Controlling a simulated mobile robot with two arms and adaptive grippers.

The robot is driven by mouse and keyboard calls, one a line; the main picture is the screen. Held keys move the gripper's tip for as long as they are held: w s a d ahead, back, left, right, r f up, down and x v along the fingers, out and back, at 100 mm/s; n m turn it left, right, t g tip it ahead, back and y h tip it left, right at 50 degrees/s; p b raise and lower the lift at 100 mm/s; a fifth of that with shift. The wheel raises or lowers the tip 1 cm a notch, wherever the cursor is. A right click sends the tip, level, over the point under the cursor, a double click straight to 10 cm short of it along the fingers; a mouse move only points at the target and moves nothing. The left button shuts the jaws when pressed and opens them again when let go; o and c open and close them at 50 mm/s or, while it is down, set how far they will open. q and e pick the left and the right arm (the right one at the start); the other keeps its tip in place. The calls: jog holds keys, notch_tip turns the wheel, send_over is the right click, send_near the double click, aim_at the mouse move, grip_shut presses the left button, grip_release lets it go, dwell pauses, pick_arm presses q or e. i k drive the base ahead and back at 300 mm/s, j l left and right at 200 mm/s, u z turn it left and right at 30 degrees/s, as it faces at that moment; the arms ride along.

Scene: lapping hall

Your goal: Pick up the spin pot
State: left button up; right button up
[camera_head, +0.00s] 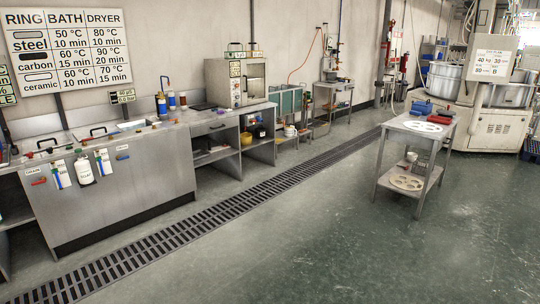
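I cannot single out the spin pot for sure at this distance. Small pot-like things show in several places: a dark container (259,132) on the bench's lower shelf, pale round items (290,130) on a low shelf farther along, and a small container (411,157) on the cart's lower shelf. Neither of my grippers is in view.
A steel bench with sinks (150,185) and a boxy oven (236,82) line the left wall. A floor grate (190,228) runs alongside. A large machine (497,130) stands behind the cart at right. The green floor (330,240) in front is clear.

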aim_at(243, 139)
jog(key=i, duration=2.7)
jog(key=i+l+u, duration=0.1)
jog(key=i, duration=1.2)
jog(key=i+l, duration=0.15)
jog(key=i, duration=1.2)
jog(key=i+u, duration=0.45)
